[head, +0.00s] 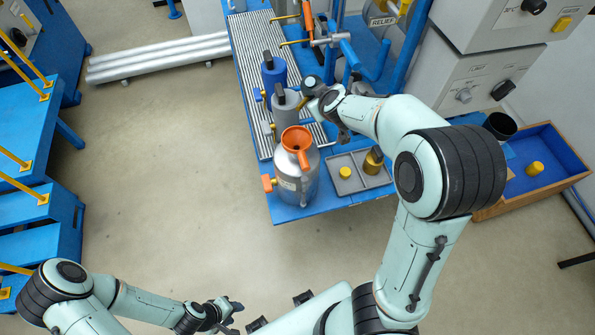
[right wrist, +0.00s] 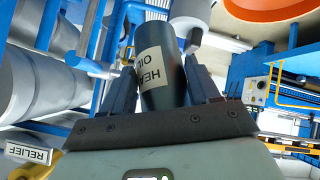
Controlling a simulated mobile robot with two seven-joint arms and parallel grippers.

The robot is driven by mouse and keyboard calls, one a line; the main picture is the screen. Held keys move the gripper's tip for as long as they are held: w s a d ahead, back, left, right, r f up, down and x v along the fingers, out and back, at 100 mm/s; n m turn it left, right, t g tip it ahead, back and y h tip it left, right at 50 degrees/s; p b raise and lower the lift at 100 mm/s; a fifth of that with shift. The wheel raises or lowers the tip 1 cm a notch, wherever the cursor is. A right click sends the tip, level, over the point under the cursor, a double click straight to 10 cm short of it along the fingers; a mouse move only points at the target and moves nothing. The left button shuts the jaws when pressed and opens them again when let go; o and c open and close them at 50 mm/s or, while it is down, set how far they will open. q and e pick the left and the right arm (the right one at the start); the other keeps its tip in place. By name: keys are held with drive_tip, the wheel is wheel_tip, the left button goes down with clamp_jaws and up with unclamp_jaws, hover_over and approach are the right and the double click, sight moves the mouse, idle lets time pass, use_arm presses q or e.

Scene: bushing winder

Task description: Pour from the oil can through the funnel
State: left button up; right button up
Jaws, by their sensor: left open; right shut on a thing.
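The orange funnel (head: 297,140) sits in the top of a grey metal can (head: 300,183) at the front of the blue bench. My right gripper (head: 322,97) is shut on a dark cylindrical oil can (head: 311,84), held above and behind the funnel. In the right wrist view, the can (right wrist: 160,65) is between both fingers, its partly hidden label ending in "OIL". A large orange rim, apparently the funnel (right wrist: 270,8), shows at that view's top right, apart from the can. My left gripper (head: 226,310) is open and empty, low over the floor.
Blue (head: 273,72) and grey (head: 285,110) handled containers stand behind the funnel. A blue-lined box (head: 548,180) is at right. Pipes and a "RELIEF" sign (head: 383,21) crowd the back.

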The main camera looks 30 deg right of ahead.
idle(0.5)
drive_tip(key=shift+w+f, duration=0.1)
drive_tip(key=shift+f, duration=0.05)
drive_tip(key=shift+d+t+h+b, duration=0.15)
drive_tip(key=shift+t+h+b, duration=0.25)
drive_tip(key=shift+b, duration=0.3)
use_arm(q)
drive_tip(key=shift+s+f, duration=0.65)
drive_tip(key=shift+f, duration=0.2)
use_arm(e)
drive_tip(key=shift+w+d+h, duration=0.1)
drive_tip(key=shift+w+h, duration=0.05)
drive_tip(key=shift+h, duration=0.15)
idle(0.7)
use_arm(q)
drive_tip(key=shift+w+r, duration=0.15)
drive_tip(key=shift+r, duration=0.05)
use_arm(e)
drive_tip(key=shift+d+f+n+t+h, duration=0.1)
drive_tip(key=shift+f+n+t+h, duration=0.45)
drive_tip(key=shift+t, duration=0.45)
idle(3.6)
